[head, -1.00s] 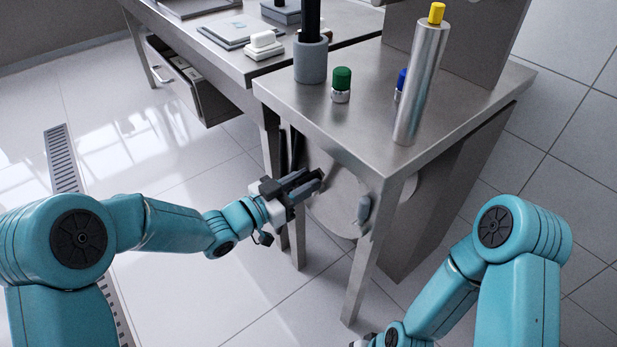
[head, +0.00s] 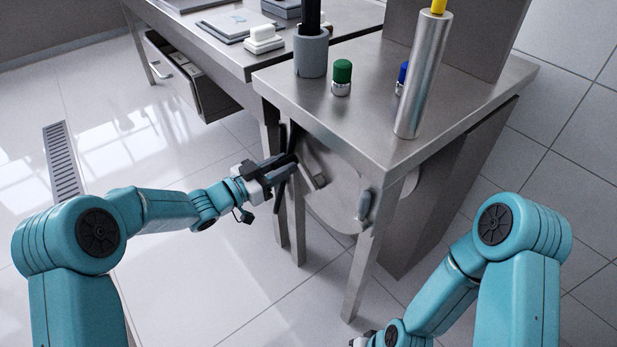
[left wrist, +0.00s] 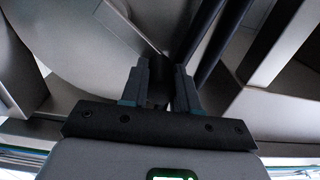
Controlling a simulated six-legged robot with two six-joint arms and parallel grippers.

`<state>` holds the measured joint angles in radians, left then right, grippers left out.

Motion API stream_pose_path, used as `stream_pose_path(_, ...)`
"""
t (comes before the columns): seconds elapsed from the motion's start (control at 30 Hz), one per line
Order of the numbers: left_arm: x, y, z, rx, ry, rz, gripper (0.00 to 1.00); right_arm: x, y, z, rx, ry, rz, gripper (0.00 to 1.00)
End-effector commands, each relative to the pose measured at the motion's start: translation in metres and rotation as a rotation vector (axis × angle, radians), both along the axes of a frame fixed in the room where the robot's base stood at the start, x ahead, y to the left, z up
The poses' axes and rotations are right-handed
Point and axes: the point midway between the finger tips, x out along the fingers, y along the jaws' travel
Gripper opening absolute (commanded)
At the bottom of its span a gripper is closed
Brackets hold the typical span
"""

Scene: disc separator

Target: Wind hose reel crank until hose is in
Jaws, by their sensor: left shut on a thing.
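The hose reel shows as a pale round disc (head: 335,195) under the steel bench, partly behind its front leg. A short crank bar (head: 313,170) stands out on the disc's face. My left gripper (head: 287,167) is at the disc's left edge, shut on what looks like the crank handle, which its fingers mostly hide. In the left wrist view the fingers (left wrist: 160,88) close around a dark piece, with the disc (left wrist: 90,40) behind. Dark hose-like lengths (left wrist: 207,45) run beside the fingers. My right gripper (head: 362,340) barely shows at the bottom edge.
The bench leg (head: 362,265) stands just right of the disc, with a grey handle-like piece (head: 364,205) near it. The bench top (head: 365,120) carries a metal cylinder (head: 420,80) and a green-capped bottle (head: 341,78). An open drawer (head: 185,75) juts out at left.

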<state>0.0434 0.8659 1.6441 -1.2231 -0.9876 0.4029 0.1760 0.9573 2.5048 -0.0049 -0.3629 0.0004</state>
Motion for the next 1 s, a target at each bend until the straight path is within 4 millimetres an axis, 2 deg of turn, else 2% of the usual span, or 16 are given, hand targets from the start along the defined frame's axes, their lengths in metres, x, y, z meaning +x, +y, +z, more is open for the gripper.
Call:
stream_pose_path(0.03,0.004,0.004,-0.012,0.002,0.003,0.005,0.0,0.0,0.0,-0.008,0.0,0.0,0.0,0.47)
stream_pose_path(0.23,0.009,0.007,-0.024,0.002,0.003,0.003,0.0,0.0,0.0,-0.016,0.0,0.0,0.0,0.47)
stream_pose_path(0.4,0.011,0.009,-0.048,0.002,0.004,0.003,0.0,0.0,0.0,-0.033,0.0,0.0,0.0,0.47)
stream_pose_path(0.5,0.011,0.009,-0.052,0.002,0.004,0.003,0.0,0.0,0.0,-0.035,0.0,0.0,0.0,0.47)
stream_pose_path(0.73,0.005,0.004,-0.079,0.002,0.006,0.0,0.0,0.0,0.0,-0.056,0.0,0.0,0.0,0.47)
stream_pose_path(0.87,0.002,0.002,-0.083,0.002,0.005,-0.002,0.0,0.0,0.0,-0.058,0.0,0.0,0.0,0.47)
stream_pose_path(1.0,-0.006,-0.005,-0.096,0.002,0.006,-0.004,0.0,0.0,0.0,-0.067,0.0,0.0,0.0,0.47)
